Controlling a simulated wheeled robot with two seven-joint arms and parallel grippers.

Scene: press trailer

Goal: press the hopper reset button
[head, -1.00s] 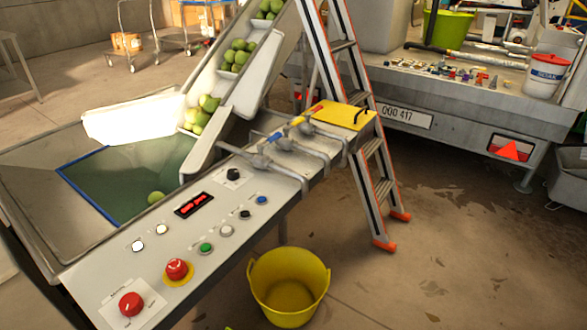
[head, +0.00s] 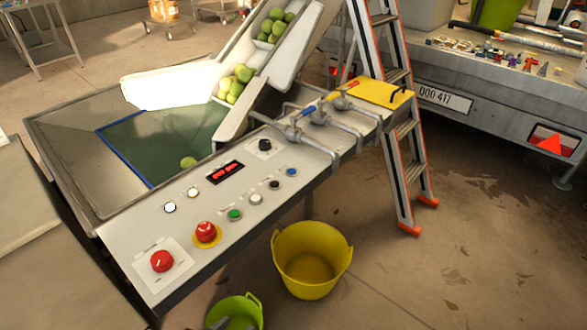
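The control panel (head: 205,266) is a pale sloping board along the front of the hopper (head: 75,155). A row of small buttons runs along it: green (head: 235,215), white (head: 256,199), black (head: 274,184) and blue (head: 291,171). Their labels are too small to read, so I cannot tell which is the hopper reset button. A red mushroom button (head: 206,232) sits on a yellow disc, and a red rotary knob (head: 162,261) is at the near left end. Two small round pale lamps or buttons (head: 170,207) and a black knob (head: 265,145) are farther back. Neither gripper is in view.
A red display (head: 226,171) is on the panel. Pipes with valves (head: 318,118) cross its far end. A yellow bucket (head: 311,270) and a green bucket (head: 245,301) stand on the floor before it. A ladder (head: 403,150) and a trailer (head: 470,105) are to the right.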

